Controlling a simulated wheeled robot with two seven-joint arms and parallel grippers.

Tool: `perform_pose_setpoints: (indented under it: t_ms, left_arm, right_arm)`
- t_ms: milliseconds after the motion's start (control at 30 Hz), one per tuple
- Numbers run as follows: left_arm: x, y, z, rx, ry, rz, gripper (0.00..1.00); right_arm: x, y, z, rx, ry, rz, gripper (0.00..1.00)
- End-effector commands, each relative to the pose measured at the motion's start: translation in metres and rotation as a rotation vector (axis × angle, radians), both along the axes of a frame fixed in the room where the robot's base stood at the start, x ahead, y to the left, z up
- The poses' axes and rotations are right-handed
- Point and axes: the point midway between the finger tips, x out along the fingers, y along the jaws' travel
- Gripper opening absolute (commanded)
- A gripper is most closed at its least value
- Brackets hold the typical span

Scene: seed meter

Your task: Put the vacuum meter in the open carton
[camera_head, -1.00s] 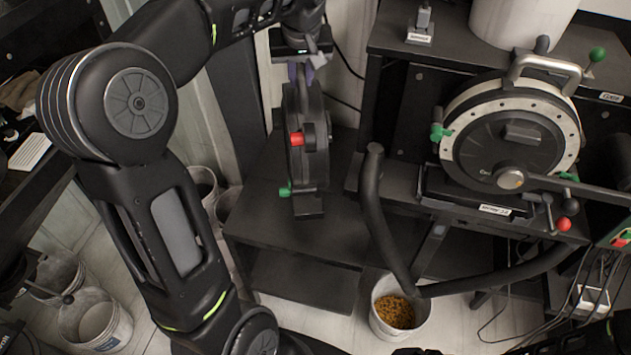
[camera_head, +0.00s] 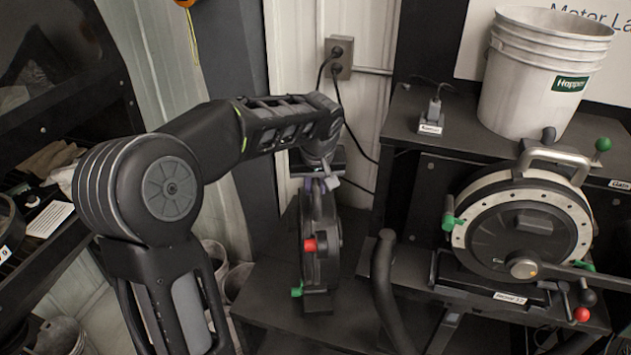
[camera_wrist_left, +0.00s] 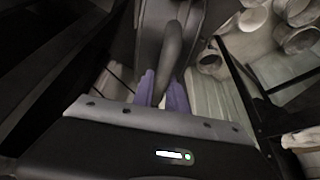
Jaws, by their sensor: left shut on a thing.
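A round black meter (camera_head: 322,262) with a red knob and a green tip is seen edge-on and upright at the low dark bench, in the middle of the head view. My left gripper (camera_head: 326,182) is above it, shut on its top handle. Whether the meter's foot touches the bench is unclear. A second round meter (camera_head: 530,225) with a silver rim sits on a stand at the right. No open carton shows. My right gripper is out of view.
The low dark bench (camera_head: 262,300) has bare top around the meter. A thick black hose (camera_head: 385,285) stands close on its right. A white hopper bucket (camera_head: 535,85) is on the upper shelf. Empty buckets (camera_head: 62,338) are on the floor at left.

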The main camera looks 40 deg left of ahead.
Motion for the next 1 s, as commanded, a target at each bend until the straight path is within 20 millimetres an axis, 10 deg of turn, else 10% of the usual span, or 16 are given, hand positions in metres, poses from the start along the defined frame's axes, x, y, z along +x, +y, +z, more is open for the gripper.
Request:
perform_pose_setpoints:
  t_ms: [900,933,1000]
  left_arm:
    - [0.002,0.0,-0.037,0.001,-0.008,-0.002,0.0]
    - [0.0,0.0,-0.04,-0.001,-0.001,0.0,0.2]
    - [0.0,0.0,-0.039,-0.001,-0.001,0.0,0.25]
  right_arm:
    - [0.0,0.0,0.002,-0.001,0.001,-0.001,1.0]
    - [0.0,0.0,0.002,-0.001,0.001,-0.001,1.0]
    - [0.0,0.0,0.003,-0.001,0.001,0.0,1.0]
